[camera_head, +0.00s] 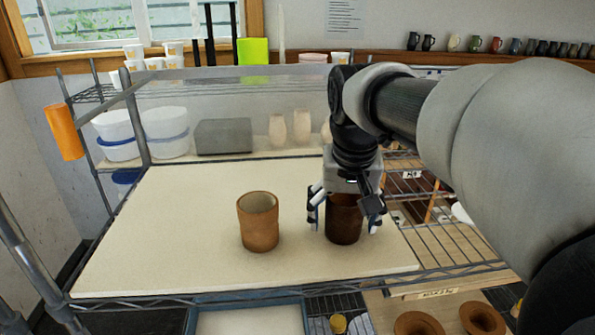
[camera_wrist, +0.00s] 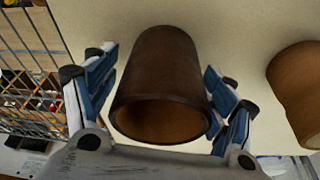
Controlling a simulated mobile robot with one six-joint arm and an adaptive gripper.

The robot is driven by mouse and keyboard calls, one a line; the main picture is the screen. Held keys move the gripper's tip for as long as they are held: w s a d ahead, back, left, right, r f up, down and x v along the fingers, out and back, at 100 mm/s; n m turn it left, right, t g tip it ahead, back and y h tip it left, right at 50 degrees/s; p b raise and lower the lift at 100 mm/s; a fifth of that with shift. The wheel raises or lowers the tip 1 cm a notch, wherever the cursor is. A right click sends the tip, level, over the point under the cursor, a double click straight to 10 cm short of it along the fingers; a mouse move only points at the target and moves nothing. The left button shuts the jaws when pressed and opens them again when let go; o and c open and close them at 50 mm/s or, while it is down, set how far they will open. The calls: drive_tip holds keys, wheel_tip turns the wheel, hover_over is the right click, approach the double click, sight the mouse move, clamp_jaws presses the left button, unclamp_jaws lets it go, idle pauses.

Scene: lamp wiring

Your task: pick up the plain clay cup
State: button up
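Two clay cups stand upright on the cream board (camera_head: 150,240). The left one is a lighter orange-brown cup (camera_head: 259,228) with a pale inside. The other is a dark brown cup (camera_head: 344,226). My gripper (camera_head: 343,212) points down over the dark cup, with one finger on each side. In the wrist view, the dark cup (camera_wrist: 165,75) sits between my spread blue-and-white fingers, with gaps visible on both sides. The lighter cup (camera_wrist: 297,85) shows at the right edge of that view, outside the fingers. I cannot tell for certain which cup is the plain one.
The board lies on a wire rack (camera_head: 455,250), bare at right. Behind stand white tubs (camera_head: 166,133), a grey block (camera_head: 223,136) and pale vases (camera_head: 301,127). Several brown pots (camera_head: 418,324) stand lower at the front right. The board's left side is clear.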

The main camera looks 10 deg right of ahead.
drive_tip(key=c, duration=1.2)
drive_tip(key=shift+r, duration=0.1)
drive_tip(key=shift+c, duration=0.2)
